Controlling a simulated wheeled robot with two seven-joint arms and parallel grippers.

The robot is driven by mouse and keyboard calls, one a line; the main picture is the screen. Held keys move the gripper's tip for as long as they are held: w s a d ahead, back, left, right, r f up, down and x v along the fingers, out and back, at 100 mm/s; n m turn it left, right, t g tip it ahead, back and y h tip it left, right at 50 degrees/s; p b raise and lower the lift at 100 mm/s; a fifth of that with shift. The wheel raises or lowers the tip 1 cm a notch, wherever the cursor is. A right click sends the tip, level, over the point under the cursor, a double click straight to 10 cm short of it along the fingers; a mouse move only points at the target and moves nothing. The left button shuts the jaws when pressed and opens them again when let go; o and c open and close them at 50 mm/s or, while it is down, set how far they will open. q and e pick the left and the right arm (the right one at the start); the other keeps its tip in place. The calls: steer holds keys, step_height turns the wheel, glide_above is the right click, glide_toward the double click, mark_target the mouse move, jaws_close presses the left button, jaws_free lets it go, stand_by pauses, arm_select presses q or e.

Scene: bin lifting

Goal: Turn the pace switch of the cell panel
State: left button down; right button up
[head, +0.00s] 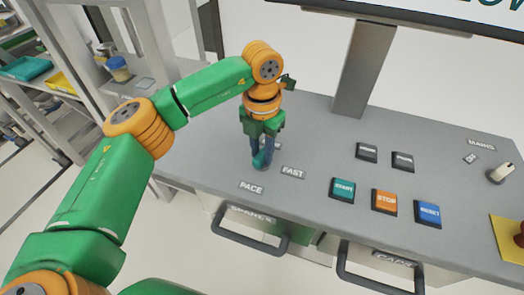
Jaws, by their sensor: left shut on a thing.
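The cell panel (320,127) is a grey desk-like top with labelled controls. The "PACE" label (251,187) and the "FAST" label (293,172) lie on it near its left front. My left gripper (261,165) points down at the panel just behind and between these labels, with its fingers shut on the pace switch. The switch is almost wholly hidden by the fingers, so its setting cannot be read. My right gripper is not in view.
To the right are a teal START button (343,189), an orange STOP button (385,201) and a blue RESET button (428,213). Two dark buttons sit behind them. A white MAINS knob (500,174) is at far right. Two drawer handles (250,238) stick out in front. A monitor post (364,70) stands behind.

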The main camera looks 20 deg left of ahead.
arm_select(q)
steer(key=m, duration=0.3)
steer(key=shift+m+b, duration=0.3)
steer(key=shift+m, duration=0.1)
steer(key=m, duration=0.3)
steer(key=shift+m, duration=0.3)
steer(key=m, duration=0.3)
steer(key=shift+m, duration=2.3)
steer(key=c, duration=0.6)
jaws_free()
steer(key=shift+c, duration=0.2)
